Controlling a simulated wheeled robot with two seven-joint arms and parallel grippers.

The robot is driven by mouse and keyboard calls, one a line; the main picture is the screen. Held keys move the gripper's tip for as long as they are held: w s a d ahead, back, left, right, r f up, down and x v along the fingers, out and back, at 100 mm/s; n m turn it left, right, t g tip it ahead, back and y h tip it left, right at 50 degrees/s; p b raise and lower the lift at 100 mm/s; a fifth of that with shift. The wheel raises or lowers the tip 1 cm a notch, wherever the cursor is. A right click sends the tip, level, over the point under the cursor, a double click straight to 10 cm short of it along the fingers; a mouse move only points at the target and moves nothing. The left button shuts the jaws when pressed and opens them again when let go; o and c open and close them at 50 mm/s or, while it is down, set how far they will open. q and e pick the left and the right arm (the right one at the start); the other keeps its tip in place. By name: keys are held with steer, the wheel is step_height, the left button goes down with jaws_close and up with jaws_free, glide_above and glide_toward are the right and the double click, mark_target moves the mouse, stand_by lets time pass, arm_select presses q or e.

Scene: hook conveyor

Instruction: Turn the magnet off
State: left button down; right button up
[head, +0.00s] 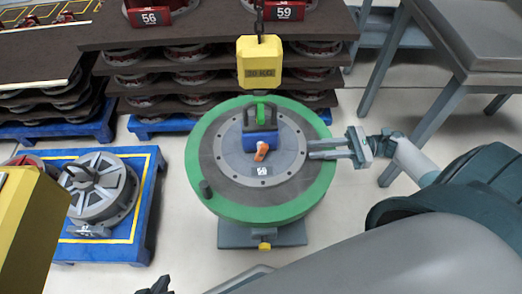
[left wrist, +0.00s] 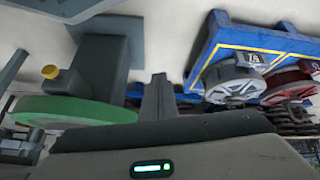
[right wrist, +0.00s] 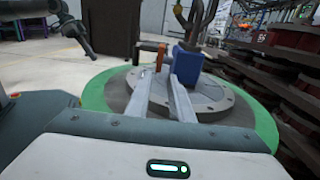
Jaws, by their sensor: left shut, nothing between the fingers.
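The blue magnet (head: 260,140) stands on the grey disc (head: 232,162) of a round green-rimmed turntable (head: 202,150). An orange lever (head: 261,151) is on the magnet's near side and a green part (head: 260,110) is on top. The magnet (right wrist: 188,66) and lever (right wrist: 160,57) also show in the right wrist view. My right gripper (head: 309,148) is open and empty over the disc's right side, its fingers pointing at the magnet. The lever appears beyond the fingertips (right wrist: 161,78), apart from them. My left gripper (head: 158,285) is shut and empty at the bottom edge.
A yellow hoist block (head: 259,62) hangs on a chain above the magnet. A blue pallet (head: 146,190) with a grey wheel-like part (head: 98,190) lies at the left. Stacked dark racks (head: 190,75) stand behind. A grey table (head: 462,75) is at the right. A small dark knob (head: 206,188) stands on the turntable.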

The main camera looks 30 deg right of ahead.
mark_target(261, 160)
steer(key=p+x, duration=0.1)
steer(key=x, duration=1.6)
steer(key=shift+w+a, duration=0.1)
steer(key=shift+a, duration=0.05)
steer(key=shift+c, duration=0.6)
jaws_close()
